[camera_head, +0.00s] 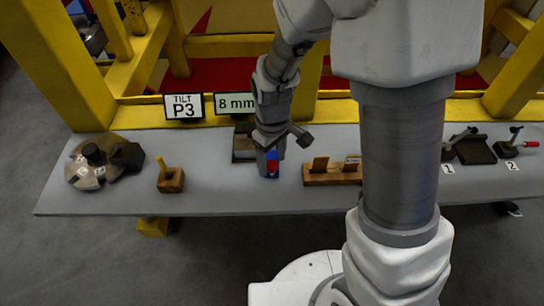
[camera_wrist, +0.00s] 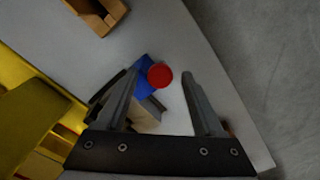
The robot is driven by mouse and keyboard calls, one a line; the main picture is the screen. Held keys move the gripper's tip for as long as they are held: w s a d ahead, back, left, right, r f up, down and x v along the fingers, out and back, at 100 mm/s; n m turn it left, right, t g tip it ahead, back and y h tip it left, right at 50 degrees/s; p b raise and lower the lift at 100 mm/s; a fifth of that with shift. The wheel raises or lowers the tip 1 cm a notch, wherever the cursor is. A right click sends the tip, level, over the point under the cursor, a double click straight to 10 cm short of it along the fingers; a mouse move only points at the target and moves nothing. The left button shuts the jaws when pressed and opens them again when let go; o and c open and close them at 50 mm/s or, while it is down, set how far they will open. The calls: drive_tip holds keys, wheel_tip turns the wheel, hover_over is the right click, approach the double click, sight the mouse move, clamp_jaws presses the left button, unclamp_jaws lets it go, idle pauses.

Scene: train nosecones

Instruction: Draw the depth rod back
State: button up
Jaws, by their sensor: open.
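A small blue piece (camera_head: 261,168) with a red part (camera_head: 272,169) stands on the grey table, directly below my gripper (camera_head: 270,150). In the wrist view the red part is a round cap (camera_wrist: 160,76) beside the blue body (camera_wrist: 146,92), with a pale tan block (camera_wrist: 146,116) below. My gripper (camera_wrist: 161,80) is open. Its two fingers straddle the red cap with a gap on the right side; the left finger is close to the blue body, and I cannot tell whether they touch. I cannot make out a separate depth rod.
A wooden rack (camera_head: 322,180) stands right of my gripper. A wooden block with a yellow peg (camera_head: 170,181) and a round disc fixture (camera_head: 88,178) stand left. Signs read "TILT P3" (camera_head: 183,107) and "8 mm" (camera_head: 234,104). Two clamps (camera_head: 508,148) are at right. Yellow frame posts (camera_head: 60,60) rise behind.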

clamp_jaws()
idle(1.4)
